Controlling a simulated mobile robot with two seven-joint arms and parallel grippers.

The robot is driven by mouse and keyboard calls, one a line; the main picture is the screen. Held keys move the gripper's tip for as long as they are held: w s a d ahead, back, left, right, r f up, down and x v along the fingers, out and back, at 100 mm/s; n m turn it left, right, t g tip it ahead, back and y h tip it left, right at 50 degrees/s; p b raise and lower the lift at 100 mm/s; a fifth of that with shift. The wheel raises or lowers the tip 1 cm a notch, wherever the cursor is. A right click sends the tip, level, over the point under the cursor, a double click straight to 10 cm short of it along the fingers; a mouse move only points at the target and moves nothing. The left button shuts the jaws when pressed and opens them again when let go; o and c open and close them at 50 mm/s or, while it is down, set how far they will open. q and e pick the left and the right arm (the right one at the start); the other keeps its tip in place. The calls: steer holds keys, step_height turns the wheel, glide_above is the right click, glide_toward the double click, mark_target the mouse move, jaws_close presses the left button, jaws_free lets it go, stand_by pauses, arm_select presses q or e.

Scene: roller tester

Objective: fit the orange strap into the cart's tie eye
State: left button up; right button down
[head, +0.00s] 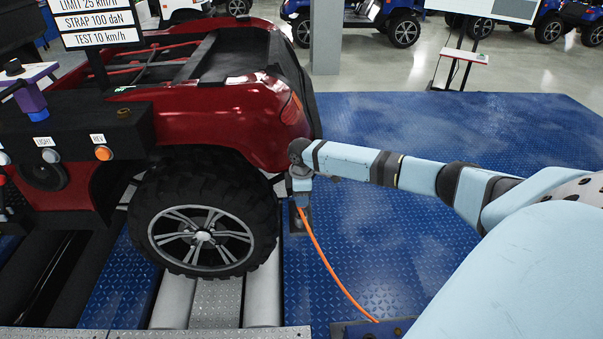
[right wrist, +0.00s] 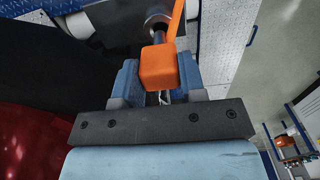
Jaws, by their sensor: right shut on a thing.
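The orange strap (head: 325,262) runs from a floor plate (head: 375,328) at the bottom of the head view up to my right gripper (head: 301,196). In the right wrist view, my right gripper (right wrist: 158,85) is shut on the strap's orange end block (right wrist: 159,68), with a grey metal round part (right wrist: 157,22) just beyond it. The red cart (head: 225,120) stands with its wheel (head: 203,235) on the rollers. My right gripper is beside the cart's rear corner, right of the wheel. I cannot make out the tie eye for certain. My left gripper is not in view.
A black control panel (head: 75,135) with labelled buttons and a sign (head: 97,22) stands at the left. Rollers (head: 262,290) lie under the wheel. The blue tread-plate floor (head: 430,120) to the right is mostly clear. A grey post (head: 325,38) and other carts stand behind.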

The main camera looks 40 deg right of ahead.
steer(key=shift+f+b, duration=0.4)
steer(key=shift+f, duration=0.8)
steer(key=shift+f+b, duration=0.4)
steer(key=shift+f, duration=0.55)
steer(key=c, duration=0.6)
jaws_free()
step_height(320, 180, up, 14)
steer(key=shift+f+b, duration=0.1)
steer(key=shift+b, duration=0.25)
